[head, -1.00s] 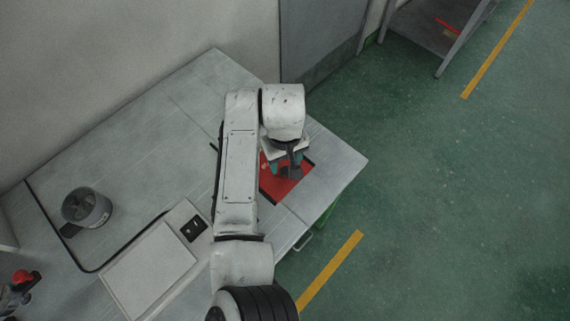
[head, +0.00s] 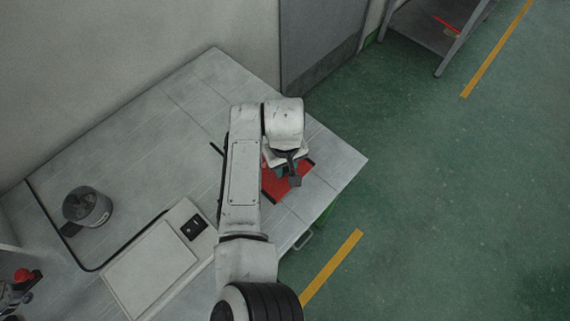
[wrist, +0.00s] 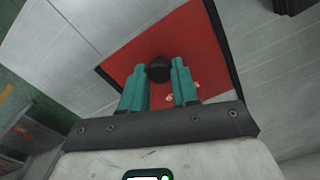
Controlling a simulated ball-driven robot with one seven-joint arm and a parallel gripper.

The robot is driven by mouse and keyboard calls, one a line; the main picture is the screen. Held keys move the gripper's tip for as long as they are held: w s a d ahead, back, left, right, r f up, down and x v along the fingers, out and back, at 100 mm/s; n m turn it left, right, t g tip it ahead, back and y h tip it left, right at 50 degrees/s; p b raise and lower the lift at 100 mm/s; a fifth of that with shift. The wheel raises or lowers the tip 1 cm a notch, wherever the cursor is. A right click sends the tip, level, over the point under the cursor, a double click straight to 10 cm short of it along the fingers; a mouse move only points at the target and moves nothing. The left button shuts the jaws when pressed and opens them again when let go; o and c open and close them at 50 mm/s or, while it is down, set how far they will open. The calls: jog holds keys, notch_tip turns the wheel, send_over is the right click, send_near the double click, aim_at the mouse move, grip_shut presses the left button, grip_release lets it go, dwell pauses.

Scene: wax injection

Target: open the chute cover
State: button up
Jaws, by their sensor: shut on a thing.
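The chute cover is a red panel (head: 274,185) on the right part of the grey bench, partly hidden by my arm. It also shows in the wrist view (wrist: 195,32), with a dark strip along its right edge. A round black knob (wrist: 158,71) stands on the cover. My gripper (wrist: 159,72) has teal fingers on both sides of the knob and is shut on it. In the head view my gripper (head: 287,171) is over the cover, and its fingertips are mostly hidden. How far the cover is raised cannot be told clearly.
A grey metal pot (head: 87,207) stands on the left of the bench. A pale flat panel (head: 150,268) and a black switch box (head: 194,228) lie nearer. The bench's right end is clear. Green floor lies beyond its edge, with a shelf (head: 425,28) farther back.

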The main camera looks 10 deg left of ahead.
grip_shut()
jog(key=w+a+b, duration=0.2)
jog(key=a, duration=0.1)
jog(key=w+a+b, duration=0.4)
jog(key=a, duration=0.1)
jog(key=shift+w+a+f+b, duration=0.25)
jog(key=shift+w+a+b, duration=0.1)
jog(key=shift+b, duration=0.05)
jog(key=shift+w+a+r+b, duration=0.25)
jog(key=shift+w+a+b, duration=0.1)
jog(key=shift+a+b, duration=0.15)
jog(key=o, duration=0.7)
grip_release()
jog(key=shift+c, duration=0.2)
jog(key=shift+r, duration=0.1)
notch_tip(320, 180, up, 11)
jog(key=shift+f, duration=0.2)
